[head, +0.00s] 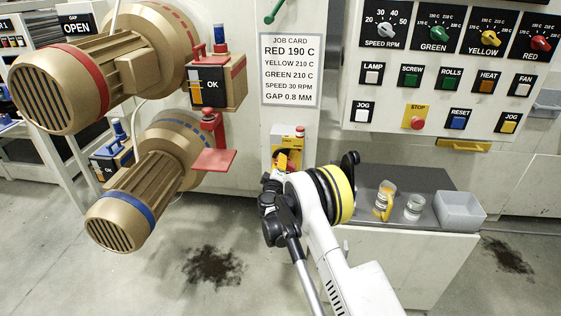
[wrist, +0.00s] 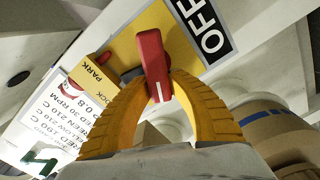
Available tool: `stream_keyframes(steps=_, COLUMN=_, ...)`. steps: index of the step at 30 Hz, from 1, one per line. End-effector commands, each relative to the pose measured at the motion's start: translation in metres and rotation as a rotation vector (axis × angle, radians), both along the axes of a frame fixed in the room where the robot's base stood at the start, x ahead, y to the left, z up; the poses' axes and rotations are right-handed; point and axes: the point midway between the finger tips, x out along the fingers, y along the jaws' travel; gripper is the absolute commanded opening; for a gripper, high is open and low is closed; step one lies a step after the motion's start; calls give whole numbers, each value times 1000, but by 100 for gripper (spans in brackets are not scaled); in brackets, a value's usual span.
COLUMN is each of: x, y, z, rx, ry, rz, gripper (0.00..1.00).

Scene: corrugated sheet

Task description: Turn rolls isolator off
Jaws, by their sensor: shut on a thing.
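The rolls isolator is a yellow panel (head: 288,137) on the pale machine post under the job card. Its red handle (wrist: 150,48) shows in the wrist view, with a white line on its lower end in the picture. My gripper (wrist: 158,76) has its yellow fingers shut on both sides of this handle. The yellow isolator plate (wrist: 178,42) bears a black-framed OFF label (wrist: 206,28) to the upper right of the handle. In the head view, my gripper (head: 286,162) and wrist largely hide the handle. I cannot tell which label the handle points to.
A PARK label (wrist: 98,75) sits on a yellow block beside the handle, near a red part. The job card (head: 290,70) hangs above. Gold motors (head: 130,205) are at left. A control panel (head: 440,70) and a grey-topped cabinet (head: 430,182) with jars stand at right.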

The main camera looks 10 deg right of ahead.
Motion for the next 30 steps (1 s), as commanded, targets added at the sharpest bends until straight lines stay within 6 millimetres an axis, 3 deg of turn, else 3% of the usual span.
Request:
stream_keyframes(steps=15, x=1, y=2, z=-9, rx=-348, ry=113, rz=0, gripper=0)
stream_keyframes(steps=30, x=1, y=2, z=-11, rx=-431, ry=140, rz=-1, gripper=0)
